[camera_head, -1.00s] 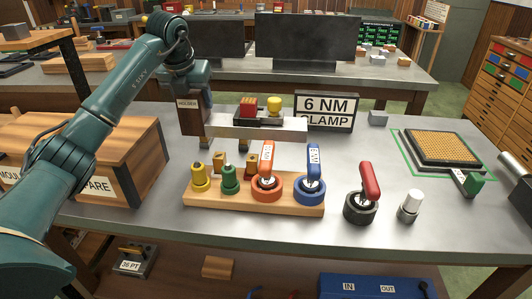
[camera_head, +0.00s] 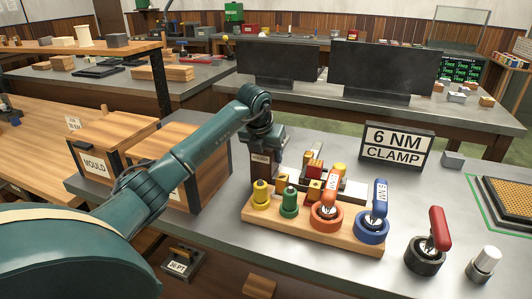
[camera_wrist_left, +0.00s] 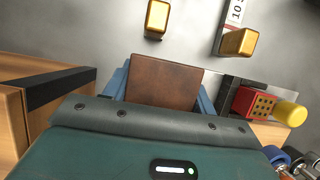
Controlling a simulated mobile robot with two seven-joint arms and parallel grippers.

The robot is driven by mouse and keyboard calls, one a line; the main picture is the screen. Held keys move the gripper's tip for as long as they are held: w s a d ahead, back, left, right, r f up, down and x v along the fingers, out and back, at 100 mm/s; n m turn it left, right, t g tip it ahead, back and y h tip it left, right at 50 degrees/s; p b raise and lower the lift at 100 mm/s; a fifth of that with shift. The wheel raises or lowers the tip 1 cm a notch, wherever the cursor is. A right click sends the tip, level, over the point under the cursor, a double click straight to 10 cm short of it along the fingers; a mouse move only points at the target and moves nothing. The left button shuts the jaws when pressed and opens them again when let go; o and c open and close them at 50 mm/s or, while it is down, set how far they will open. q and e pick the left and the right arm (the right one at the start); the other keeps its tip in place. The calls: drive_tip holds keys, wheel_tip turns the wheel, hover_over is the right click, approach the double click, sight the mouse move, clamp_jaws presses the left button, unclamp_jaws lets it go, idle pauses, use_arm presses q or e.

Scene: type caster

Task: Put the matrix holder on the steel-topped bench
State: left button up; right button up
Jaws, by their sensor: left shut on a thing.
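The matrix holder is a dark brown block with a small label (camera_head: 263,161). My left gripper (camera_head: 263,146) is shut on it at the left part of the steel-topped bench (camera_head: 225,232), behind the wooden tool rack and beside the wooden case. In the left wrist view the brown face of the holder (camera_wrist_left: 165,83) sits between the two blue fingers. The holder's lower end is partly hidden, and I cannot tell whether it touches the bench top. My right gripper is not in view.
The rack (camera_head: 300,222) holds yellow, green, orange and blue tools. A wooden case (camera_head: 205,180) stands left of the holder. A metal fixture with red and yellow parts (camera_head: 350,190) is to its right. Two brass blocks (camera_wrist_left: 157,18) (camera_wrist_left: 235,42) stand near it.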

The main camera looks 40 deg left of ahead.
use_arm(q)
drive_tip(key=o, duration=1.4)
drive_tip(key=v, duration=1.2)
drive_tip(key=shift+s, duration=0.15)
